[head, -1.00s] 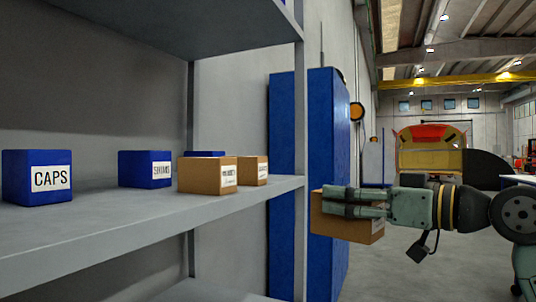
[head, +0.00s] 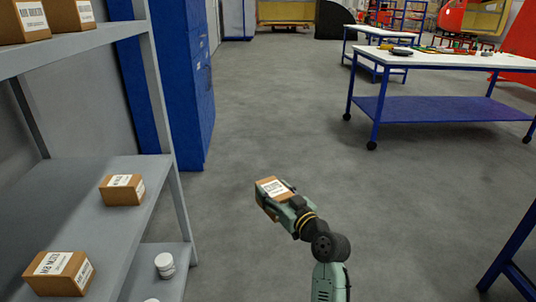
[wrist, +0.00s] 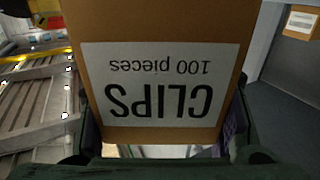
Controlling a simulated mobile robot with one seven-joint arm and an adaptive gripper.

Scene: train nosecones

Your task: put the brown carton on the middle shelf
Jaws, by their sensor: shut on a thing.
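My gripper (head: 283,205) is shut on a brown carton (head: 271,187) and holds it in the air over the floor, to the right of the shelf rack. In the wrist view the carton (wrist: 165,20) fills the upper middle, between the fingers. Its white label reads "CLIPS 100 pieces", upside down. Three shelf levels show in the head view. The middle one of these (head: 75,202) carries a small carton (head: 122,190) toward the back and a larger one (head: 60,273) at the front, with bare grey surface between them.
The shelf above (head: 108,36) holds cartons. A lower shelf (head: 178,258) holds white round items (head: 165,265). A blue cabinet (head: 185,80) stands behind. Open floor separates the rack from a white-topped workbench (head: 450,65).

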